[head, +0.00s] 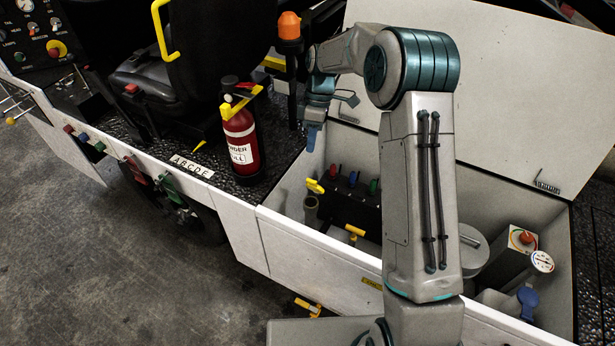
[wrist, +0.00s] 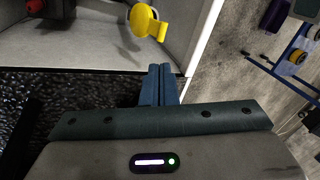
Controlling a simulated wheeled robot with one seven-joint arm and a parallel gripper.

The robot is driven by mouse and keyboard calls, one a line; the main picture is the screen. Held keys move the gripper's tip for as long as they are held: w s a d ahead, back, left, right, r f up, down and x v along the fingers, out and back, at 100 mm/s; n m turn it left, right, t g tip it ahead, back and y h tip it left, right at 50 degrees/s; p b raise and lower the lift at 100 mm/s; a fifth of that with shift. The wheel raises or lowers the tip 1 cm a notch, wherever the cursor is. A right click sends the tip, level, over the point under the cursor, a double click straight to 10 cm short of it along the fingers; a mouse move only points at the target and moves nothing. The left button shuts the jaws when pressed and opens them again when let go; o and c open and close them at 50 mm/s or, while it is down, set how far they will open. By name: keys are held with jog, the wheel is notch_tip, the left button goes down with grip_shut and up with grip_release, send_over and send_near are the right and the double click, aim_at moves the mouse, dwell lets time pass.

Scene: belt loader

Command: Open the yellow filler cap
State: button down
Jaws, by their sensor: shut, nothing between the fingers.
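The yellow filler cap (head: 315,186) sits at the top of a grey filler neck (head: 311,207) in the left end of the open white compartment. In the wrist view the cap (wrist: 145,22) shows as a yellow disc with a flat tab pointing right; whether it is lifted at all I cannot tell. My gripper (head: 313,138) is above the cap, pointing down, apart from it. In the wrist view my gripper's blue fingers (wrist: 160,72) are pressed together and empty, a little below the cap in the picture.
A black block with red, blue and green knobs (head: 352,180) stands right of the neck, with a yellow handle (head: 355,232) before it. A red extinguisher (head: 241,145) and an orange beacon (head: 289,26) stand left of the compartment. Its white lid (head: 500,80) is raised behind my arm.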

jog(key=s+a+n+t+h+p, duration=0.1)
jog(key=s+a+n+t+p, duration=0.15)
jog(key=s+n, duration=0.75)
jog(key=n+p, duration=0.2)
jog(key=n, duration=0.2)
send_over(314, 186)
jog(key=s+a, duration=0.2)
notch_tip(314, 186, down, 9)
